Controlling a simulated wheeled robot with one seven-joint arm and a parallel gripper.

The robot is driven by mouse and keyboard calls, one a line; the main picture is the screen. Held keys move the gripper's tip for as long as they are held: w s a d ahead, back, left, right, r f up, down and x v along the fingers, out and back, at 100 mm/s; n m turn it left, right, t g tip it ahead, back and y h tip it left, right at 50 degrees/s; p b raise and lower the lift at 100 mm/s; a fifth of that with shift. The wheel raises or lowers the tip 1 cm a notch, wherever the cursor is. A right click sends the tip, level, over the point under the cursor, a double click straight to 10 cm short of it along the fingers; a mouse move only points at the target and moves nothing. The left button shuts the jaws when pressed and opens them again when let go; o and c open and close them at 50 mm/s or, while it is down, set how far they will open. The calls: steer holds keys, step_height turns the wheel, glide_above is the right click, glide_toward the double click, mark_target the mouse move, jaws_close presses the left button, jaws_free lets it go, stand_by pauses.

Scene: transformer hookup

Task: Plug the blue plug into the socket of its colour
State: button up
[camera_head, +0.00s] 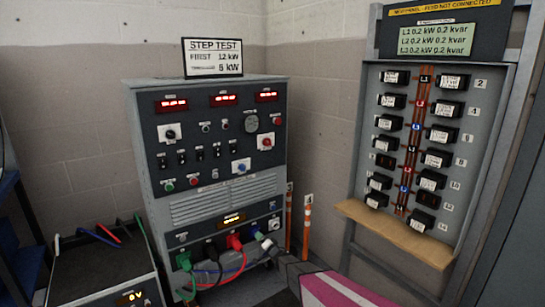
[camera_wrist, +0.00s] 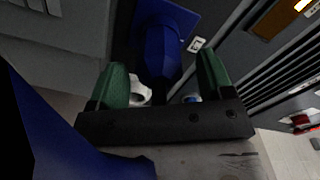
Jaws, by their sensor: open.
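The blue plug (camera_wrist: 162,50) stands between the two green finger pads of my gripper (camera_wrist: 162,64) in the wrist view. My gripper is open, with a finger on each side of the plug and gaps visible. The plug's far end meets a square blue socket plate (camera_wrist: 190,18); how deep it sits in the socket cannot be told.
A red plug (camera_head: 235,241), a black plug (camera_head: 210,249) and a green plug (camera_head: 184,261) with cables sit along the cabinet's bottom row, left of my gripper. Orange-and-white posts (camera_head: 307,222) stand right of the cabinet. A breaker panel (camera_head: 425,140) with a wooden ledge (camera_head: 395,232) is farther right.

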steer(key=shift+w+a, duration=0.4)
steer(key=shift+v, duration=2.95)
steer(key=shift+d, duration=0.1)
steer(key=v, duration=1)
steer(key=shift+s+d, duration=0.25)
steer(key=shift+s, duration=0.05)
